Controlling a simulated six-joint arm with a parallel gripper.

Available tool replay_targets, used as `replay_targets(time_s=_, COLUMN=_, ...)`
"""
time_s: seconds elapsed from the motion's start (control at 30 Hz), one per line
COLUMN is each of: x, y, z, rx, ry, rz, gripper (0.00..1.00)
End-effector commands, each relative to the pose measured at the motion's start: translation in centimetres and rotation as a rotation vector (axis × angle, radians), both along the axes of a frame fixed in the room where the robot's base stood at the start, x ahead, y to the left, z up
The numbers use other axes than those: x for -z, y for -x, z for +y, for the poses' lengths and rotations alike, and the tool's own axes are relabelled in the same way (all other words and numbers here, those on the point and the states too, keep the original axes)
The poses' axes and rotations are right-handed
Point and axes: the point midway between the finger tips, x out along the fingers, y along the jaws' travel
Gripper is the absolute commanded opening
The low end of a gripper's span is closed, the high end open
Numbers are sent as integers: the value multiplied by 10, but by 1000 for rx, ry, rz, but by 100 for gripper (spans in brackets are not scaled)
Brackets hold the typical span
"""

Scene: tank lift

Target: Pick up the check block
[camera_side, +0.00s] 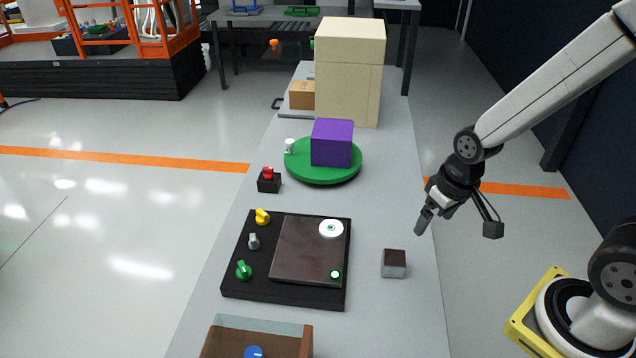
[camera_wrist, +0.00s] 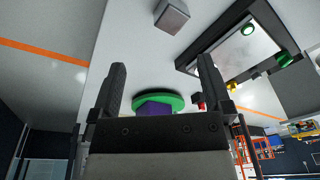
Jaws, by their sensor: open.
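A small grey block with a dark reddish-brown top (camera_side: 394,264), which I take to be the check block, sits on the grey table right of the black panel. It also shows at the top of the wrist view (camera_wrist: 172,16), beyond my fingertips. My gripper (camera_side: 422,226) is raised near the table's right edge, above and to the right of the block and apart from it. In the wrist view my gripper (camera_wrist: 162,68) has its two black fingers wide apart with nothing between them.
A black panel (camera_side: 240,287) with knobs and a dark plate lies left of the block. Behind are a green turntable (camera_side: 318,181) bearing a purple cube (camera_side: 332,143), a red button box (camera_side: 269,184) and a tall beige box (camera_side: 348,80). A brown open box (camera_side: 290,335) is in front. Table around the block is clear.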

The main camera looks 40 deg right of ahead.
Motion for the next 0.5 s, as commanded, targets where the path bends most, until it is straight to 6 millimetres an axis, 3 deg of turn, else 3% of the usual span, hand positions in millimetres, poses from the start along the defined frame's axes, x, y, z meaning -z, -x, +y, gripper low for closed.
replay_targets(time_s=0.23, x=35, y=27, z=-7, rx=276, ry=-151, rz=229, gripper=100)
replay_targets(time_s=0.5, x=66, y=49, z=1, rx=649, ry=-416, rz=483, gripper=100)
